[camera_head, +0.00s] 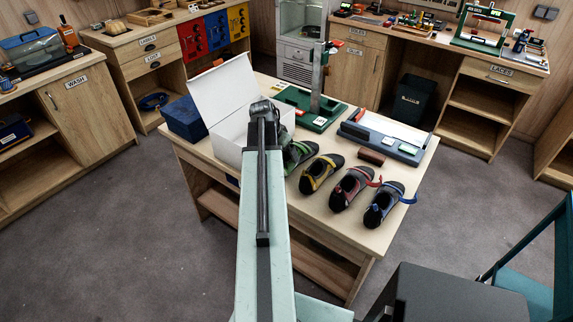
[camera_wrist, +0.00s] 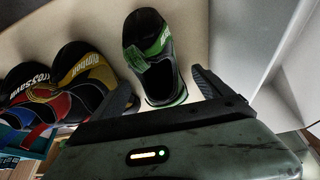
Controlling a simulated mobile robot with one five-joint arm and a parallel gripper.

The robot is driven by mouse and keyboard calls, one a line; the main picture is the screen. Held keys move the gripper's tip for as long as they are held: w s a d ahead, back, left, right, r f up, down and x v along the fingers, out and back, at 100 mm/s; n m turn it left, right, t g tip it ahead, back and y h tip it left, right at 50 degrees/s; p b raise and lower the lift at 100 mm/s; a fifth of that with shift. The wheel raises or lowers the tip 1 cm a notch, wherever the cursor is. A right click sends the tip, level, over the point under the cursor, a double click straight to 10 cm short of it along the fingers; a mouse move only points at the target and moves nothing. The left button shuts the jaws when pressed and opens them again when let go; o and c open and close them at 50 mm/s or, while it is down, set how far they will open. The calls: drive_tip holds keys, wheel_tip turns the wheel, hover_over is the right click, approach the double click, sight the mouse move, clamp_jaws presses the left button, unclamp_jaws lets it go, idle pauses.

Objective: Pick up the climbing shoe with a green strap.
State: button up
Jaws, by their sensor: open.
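The climbing shoe with a green strap (camera_head: 299,153) lies on the wooden table, at the left end of a row of shoes. My arm partly hides it in the head view. In the wrist view the green-strapped shoe (camera_wrist: 148,45) is dark with green trim at the sole. My gripper (camera_wrist: 161,78) is open and empty there, with one finger on each side of the shoe's near end. I cannot tell how high the fingers are above the table. The gripper's fingers are not clear in the head view.
Shoes with yellow (camera_head: 320,173), red (camera_head: 350,188) and blue (camera_head: 384,204) straps lie to the right. An open white box (camera_head: 228,100) stands close behind the green-strapped shoe, to the left. A grey tray (camera_head: 385,137) and a green stand (camera_head: 316,110) are farther back.

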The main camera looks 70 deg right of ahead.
drive_tip(key=b+x, duration=0.1)
drive_tip(key=x, duration=0.1)
drive_tip(key=b+x, duration=0.4)
drive_tip(key=shift+s+a+f, duration=0.1)
drive_tip(key=shift+a+f, duration=0.05)
drive_tip(key=shift+f, duration=0.35)
drive_tip(key=shift+r, duration=0.2)
drive_tip(key=c, duration=1.7)
